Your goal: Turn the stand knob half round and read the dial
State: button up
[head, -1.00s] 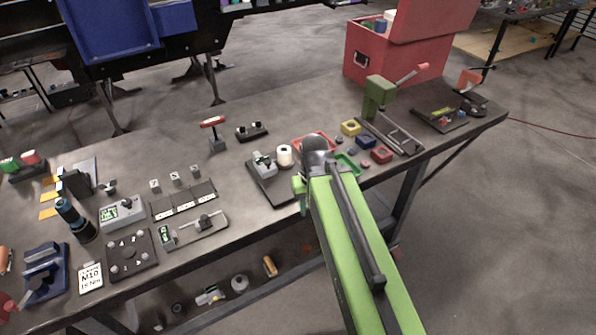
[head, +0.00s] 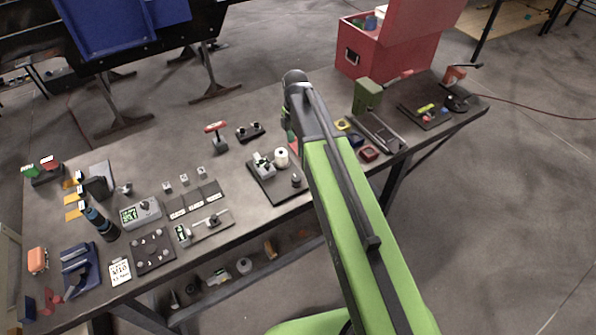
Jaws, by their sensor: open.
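No stand with a clearly readable knob and dial can be picked out. A red-topped stand (head: 216,137) is upright in the middle of the table; any knob or dial on it is too small to tell. A dark plate with several round knobs (head: 153,250) lies near the front left. A grey box with a lit green display (head: 140,213) sits behind it, its figures unreadable. A grey device and a white roll (head: 282,157) stand on a dark base (head: 268,188). My green arm rises across the right of the table; my gripper is not visible.
The dark table (head: 240,210) is crowded on its left half. A red chest (head: 385,55) with a raised lid stands at the back right. A green device (head: 367,95) and small coloured blocks are right of my arm. Loose parts lie on a lower shelf.

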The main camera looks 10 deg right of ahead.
aim_at(296, 177)
notch_tip(296, 177, down, 18)
jog(key=b, duration=1.7)
jog(key=shift+r, duration=0.25)
jog(key=shift+r, duration=0.1)
grip_shut()
